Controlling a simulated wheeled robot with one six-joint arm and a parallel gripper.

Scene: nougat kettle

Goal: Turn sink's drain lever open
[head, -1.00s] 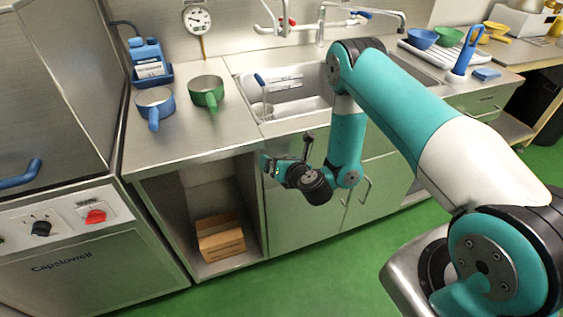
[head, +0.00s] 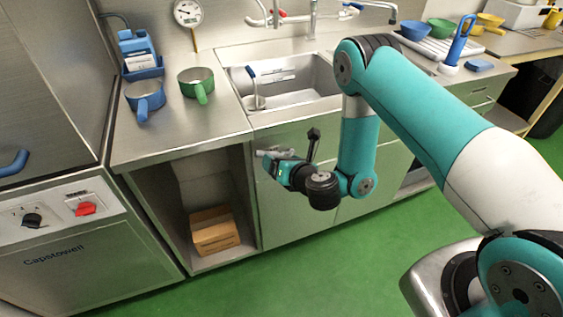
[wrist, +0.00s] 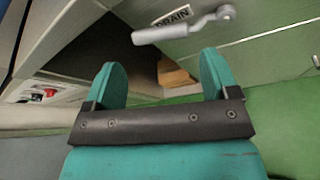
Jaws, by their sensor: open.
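The drain lever (wrist: 185,26) is a grey metal bar with a round hub at its right end, beside a "DRAIN" label (wrist: 172,15) on the cabinet front. In the wrist view it lies roughly level, beyond my fingertips and not between them. In the head view a grey bar that looks like the lever (head: 277,153) shows just above my gripper (head: 267,164), under the sink's front edge. My gripper (wrist: 162,76) is open and empty, its two teal fingers wide apart. The sink (head: 295,80) is above, with a blue-handled upright fitting (head: 257,98) inside.
An open cabinet bay with a cardboard box (head: 213,232) is left of my gripper. Blue (head: 145,97) and green (head: 196,84) pans stand on the counter above. A control panel with a red knob (head: 85,208) is farther left. The green floor in front is clear.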

